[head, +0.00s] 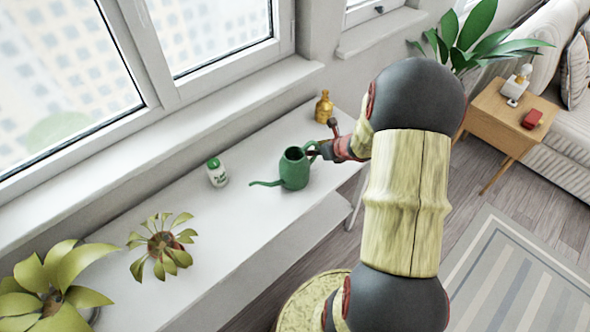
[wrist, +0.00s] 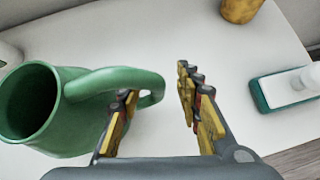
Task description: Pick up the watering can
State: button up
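The green watering can (head: 294,168) stands upright on the white bench, its spout pointing left and its handle on the right. My gripper (head: 324,145) is at the handle side. In the wrist view the can (wrist: 36,105) is at the left, with its handle curving toward my open gripper (wrist: 158,92). The left finger overlaps the handle loop, and the end of the handle lies between the fingers. The right finger stands clear of it. I cannot tell whether the left finger touches the handle. My arm hides part of the bench's right end.
An amber bottle (head: 324,107) stands behind my gripper. A white bottle with a green cap (head: 217,172) is left of the can, and potted plants (head: 162,245) stand farther left. In the wrist view, a teal-edged item (wrist: 285,88) with a white object is at right. The window wall borders the bench.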

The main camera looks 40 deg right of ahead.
jog(key=x, duration=0.2)
jog(key=b+x, duration=0.1)
jog(key=shift+s+a+f, duration=0.1)
jog(key=shift+a+f, duration=0.1)
jog(key=shift+a, duration=0.1)
jog(key=shift+w+d+f, duration=0.1)
jog(key=shift+w+f, duration=0.1)
jog(key=shift+w, duration=0.2)
jog(key=shift+c, duration=1.4)
grip_shut()
jog(key=shift+r, duration=0.1)
